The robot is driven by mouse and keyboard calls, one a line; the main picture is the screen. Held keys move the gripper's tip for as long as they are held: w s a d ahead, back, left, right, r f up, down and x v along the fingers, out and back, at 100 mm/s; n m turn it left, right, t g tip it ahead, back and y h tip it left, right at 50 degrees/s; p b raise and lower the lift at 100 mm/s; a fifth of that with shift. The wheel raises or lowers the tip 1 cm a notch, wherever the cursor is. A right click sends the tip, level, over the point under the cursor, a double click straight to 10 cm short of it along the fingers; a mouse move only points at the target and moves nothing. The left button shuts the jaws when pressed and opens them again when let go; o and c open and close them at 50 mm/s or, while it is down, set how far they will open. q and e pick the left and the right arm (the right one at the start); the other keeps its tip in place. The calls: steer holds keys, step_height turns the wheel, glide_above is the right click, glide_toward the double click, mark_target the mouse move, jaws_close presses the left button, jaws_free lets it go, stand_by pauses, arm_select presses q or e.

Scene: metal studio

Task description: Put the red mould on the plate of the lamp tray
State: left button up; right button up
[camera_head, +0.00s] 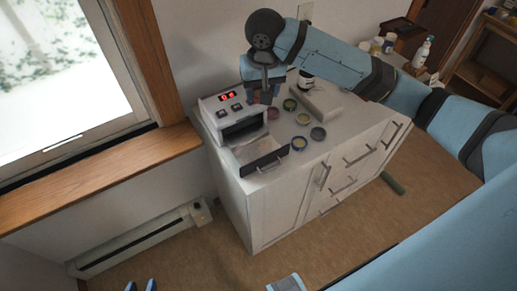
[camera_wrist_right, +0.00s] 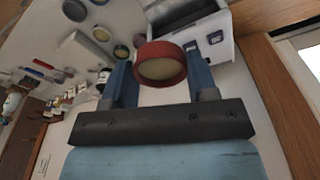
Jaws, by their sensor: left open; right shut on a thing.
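The red mould (camera_wrist_right: 138,64) is a round red ring with a pale inside. In the right wrist view it is gripped between the two blue fingers of my right gripper (camera_wrist_right: 160,72). In the head view my right gripper (camera_head: 262,97) is above the cabinet top, just behind and right of the lamp box (camera_head: 212,108), a white unit with a red display. The lamp tray (camera_head: 268,163) is pulled out at its front, with its pale plate (camera_head: 250,150) showing bare. My left gripper (camera_head: 141,286) is open and empty at the bottom edge, with only its fingertips showing.
A window sill (camera_head: 100,180) is at left.

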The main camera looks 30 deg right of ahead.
mark_target(258, 150)
steer(key=shift+s+a+r+n, duration=0.1)
steer(key=shift+s+a+n, duration=0.25)
steer(key=shift+a+n, duration=0.25)
steer(key=shift+s+a+f+n, duration=0.1)
steer(key=shift+s+f+n, duration=0.1)
steer(key=shift+n, duration=0.2)
step_height(258, 150, down, 20)
steer(key=shift+r+b, duration=0.25)
steer(key=shift+b, duration=0.2)
steer(key=o, duration=0.9)
steer(key=shift+f, duration=0.1)
step_height(258, 150, up, 12)
steer(key=s, duration=0.1)
steer(key=shift+s+p, duration=0.2)
steer(key=shift+p, duration=0.1)
